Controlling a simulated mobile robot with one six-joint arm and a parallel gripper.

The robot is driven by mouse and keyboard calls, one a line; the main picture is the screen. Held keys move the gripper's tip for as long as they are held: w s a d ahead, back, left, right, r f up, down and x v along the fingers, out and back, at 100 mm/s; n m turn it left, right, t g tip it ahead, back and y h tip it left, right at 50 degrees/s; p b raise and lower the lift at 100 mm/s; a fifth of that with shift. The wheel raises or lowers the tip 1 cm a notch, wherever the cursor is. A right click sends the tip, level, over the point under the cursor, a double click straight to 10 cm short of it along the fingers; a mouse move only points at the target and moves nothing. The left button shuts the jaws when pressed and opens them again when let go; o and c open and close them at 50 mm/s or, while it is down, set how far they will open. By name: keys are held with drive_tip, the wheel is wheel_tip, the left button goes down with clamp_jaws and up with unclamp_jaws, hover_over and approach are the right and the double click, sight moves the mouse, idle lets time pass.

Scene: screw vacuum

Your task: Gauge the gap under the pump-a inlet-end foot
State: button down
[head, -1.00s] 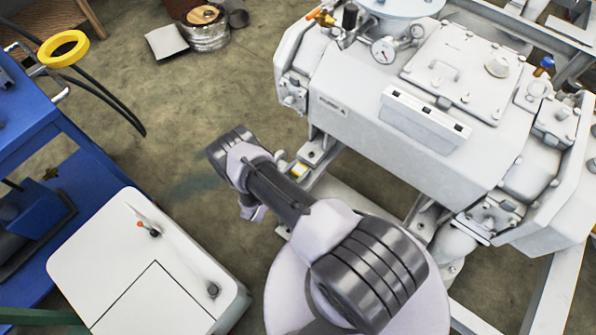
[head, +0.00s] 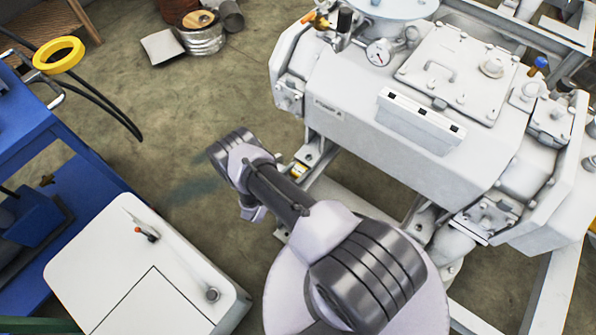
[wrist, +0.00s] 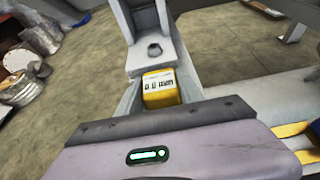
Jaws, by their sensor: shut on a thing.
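Pump-a (head: 360,130) is the big pale grey pump body at the right of the head view. Its near-left foot (head: 318,152) rests over the frame rail; in the wrist view the foot (wrist: 150,60) is a grey plate with one bolt. My gripper (wrist: 160,100) is shut on a small yellow gauge (wrist: 160,88) with a white readout, too small to read surely. The gauge is right in front of the foot's edge; it also shows in the head view (head: 298,170). The gripper body hides the fingers, and I cannot tell whether the gauge's tip is under the foot.
A white cabinet (head: 100,250) stands at the lower left, beside a blue bench (head: 40,130) with a yellow ring (head: 58,55). Metal cans (head: 200,35) stand on the floor at the back. Frame rails (head: 350,195) run around the pump. Open floor (head: 180,120) lies left of it.

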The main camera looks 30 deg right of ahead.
drive_tip(key=shift+d, duration=0.15)
drive_tip(key=c, duration=0.7)
unclamp_jaws()
drive_tip(key=p+v, duration=0.5)
drive_tip(key=v, duration=1.2)
drive_tip(key=w+a+r+m+g+y, duration=0.1)
drive_tip(key=w+r+m+g+y, duration=0.15)
drive_tip(key=r+m, duration=0.75)
drive_tip(key=w+a+r+m+g+y, duration=0.1)
drive_tip(key=r+m+g, duration=0.15)
drive_tip(key=r, duration=1.45)
drive_tip(key=s+a+r+m+t+y, duration=0.1)
drive_tip(key=s+r+m+t+y, duration=0.1)
drive_tip(key=r, duration=0.7)
drive_tip(key=s+a+r+m+t+y, duration=0.1)
drive_tip(key=s+r+m+t+y, duration=0.1)
drive_tip(key=s+r+m+y, duration=0.3)
drive_tip(key=s+a+r+m+t+y, duration=0.2)
drive_tip(key=s+r+m+y, duration=0.2)
drive_tip(key=s+r+m, duration=0.3)
drive_tip(key=shift+a+v, duration=0.2)
drive_tip(key=shift+v, duration=0.85)
drive_tip(key=shift+a+v, duration=0.2)
drive_tip(key=shift+v, duration=0.85)
drive_tip(key=shift+a+v, duration=0.2)
drive_tip(key=shift+v, duration=0.85)
